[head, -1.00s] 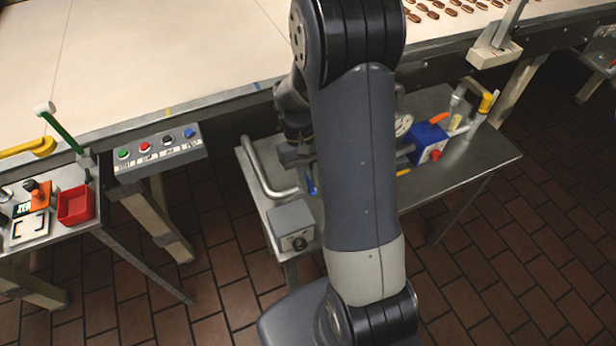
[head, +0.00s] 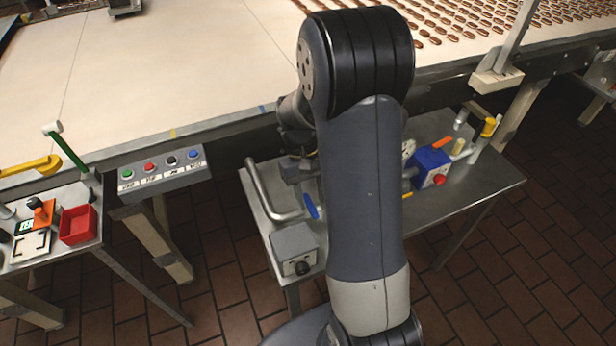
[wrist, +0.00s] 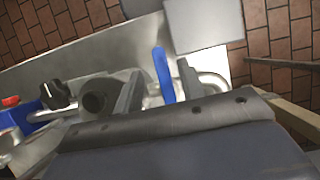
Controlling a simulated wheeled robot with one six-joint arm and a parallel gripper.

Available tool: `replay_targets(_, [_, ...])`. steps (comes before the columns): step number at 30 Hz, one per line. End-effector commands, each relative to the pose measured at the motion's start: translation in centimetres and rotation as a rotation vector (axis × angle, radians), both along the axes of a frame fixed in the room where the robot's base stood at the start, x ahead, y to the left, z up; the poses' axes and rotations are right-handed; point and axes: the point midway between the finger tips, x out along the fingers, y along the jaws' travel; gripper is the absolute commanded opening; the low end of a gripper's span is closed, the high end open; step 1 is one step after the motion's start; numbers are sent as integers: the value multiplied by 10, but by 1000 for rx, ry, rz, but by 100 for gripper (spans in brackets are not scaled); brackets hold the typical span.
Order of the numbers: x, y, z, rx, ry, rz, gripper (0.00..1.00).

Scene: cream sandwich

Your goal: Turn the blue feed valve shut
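The blue feed valve's handle (head: 311,206) shows as a narrow blue lever beside my arm, at the left part of the metal side table. In the wrist view the blue handle (wrist: 163,76) stands between the two finger pads of my gripper (wrist: 160,88). The fingers are apart, with a visible gap on each side of the handle. In the head view my gripper (head: 300,172) is just above and left of the handle, partly hidden by my arm. The valve body is mostly hidden in both views.
A bent metal pipe (head: 264,195) and a grey box with a black knob (head: 296,246) flank the handle on the side table (head: 470,180). A blue box with a red knob (head: 431,166) stands to the right. A button panel (head: 163,173) is at left.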

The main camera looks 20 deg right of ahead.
Motion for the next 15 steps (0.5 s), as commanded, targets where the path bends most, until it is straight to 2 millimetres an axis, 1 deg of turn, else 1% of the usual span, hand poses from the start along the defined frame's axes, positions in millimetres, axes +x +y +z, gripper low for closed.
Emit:
replay_targets(3, [11, 0, 22, -1, -6, 0, 38])
replay_targets(9, [25, 0, 59, 0, -5, 0, 38])
replay_targets(12, [30, 0, 71, 0, -3, 0, 38])
replay_targets(15, [33, 1, 79, 0, -2, 0, 38])
